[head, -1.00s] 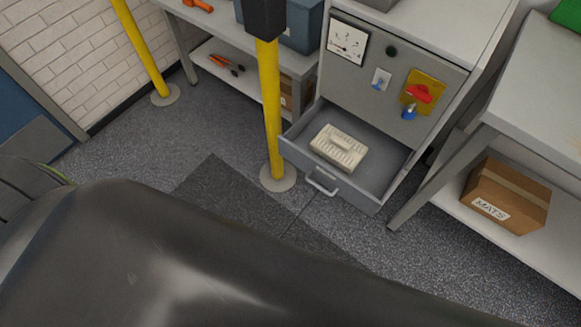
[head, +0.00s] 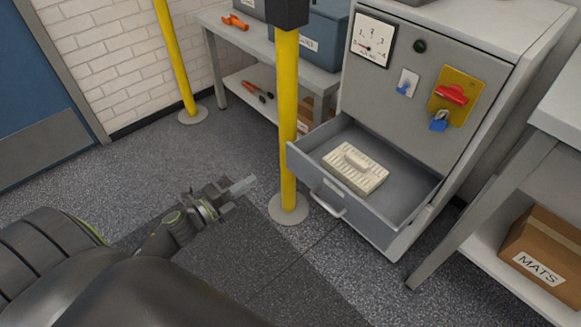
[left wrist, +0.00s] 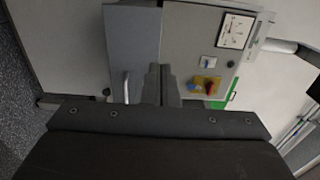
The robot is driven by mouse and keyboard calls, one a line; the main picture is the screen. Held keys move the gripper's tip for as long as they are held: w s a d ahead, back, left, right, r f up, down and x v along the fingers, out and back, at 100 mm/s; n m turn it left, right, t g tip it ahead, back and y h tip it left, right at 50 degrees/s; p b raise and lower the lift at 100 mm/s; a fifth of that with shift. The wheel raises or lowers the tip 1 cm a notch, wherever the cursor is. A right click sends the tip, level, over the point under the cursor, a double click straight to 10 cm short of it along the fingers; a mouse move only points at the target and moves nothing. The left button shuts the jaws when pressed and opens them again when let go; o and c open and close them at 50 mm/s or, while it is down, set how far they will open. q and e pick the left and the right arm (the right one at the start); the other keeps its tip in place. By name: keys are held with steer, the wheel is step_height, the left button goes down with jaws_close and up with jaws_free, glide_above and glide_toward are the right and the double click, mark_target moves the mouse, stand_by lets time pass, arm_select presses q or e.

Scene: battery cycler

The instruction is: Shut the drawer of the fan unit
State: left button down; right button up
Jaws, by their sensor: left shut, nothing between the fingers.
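The fan unit (head: 415,95) is a grey cabinet with a gauge, a blue switch, and a red handle on a yellow plate. Its drawer (head: 371,213) is pulled out at the bottom, with a light bar handle (head: 328,198) on the front. A cream ribbed block (head: 355,167) lies in it. My left gripper (head: 244,186) is shut and empty, left of the drawer and apart from it, with a yellow post between them in the picture. The left wrist view shows the left gripper's fingers (left wrist: 161,85) in front of the unit (left wrist: 190,45). My right gripper is not in view.
A yellow post (head: 288,120) on a round base stands close to the drawer's left front corner. A bench with bins (head: 318,40) is behind it. A table with a MATS box (head: 545,250) stands at right. The floor in front is clear.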

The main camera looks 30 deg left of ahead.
arm_select(q)
steer(key=p, duration=0.1)
glide_toward(296, 151)
steer(key=x, duration=0.5)
steer(key=shift+w+d, duration=0.1)
steer(key=shift+w, duration=0.1)
steer(key=shift+w+d, duration=0.25)
steer(key=shift+w, duration=0.4)
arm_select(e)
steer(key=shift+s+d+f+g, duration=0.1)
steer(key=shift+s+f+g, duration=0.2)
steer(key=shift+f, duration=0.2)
arm_select(q)
steer(key=shift+w, duration=0.1)
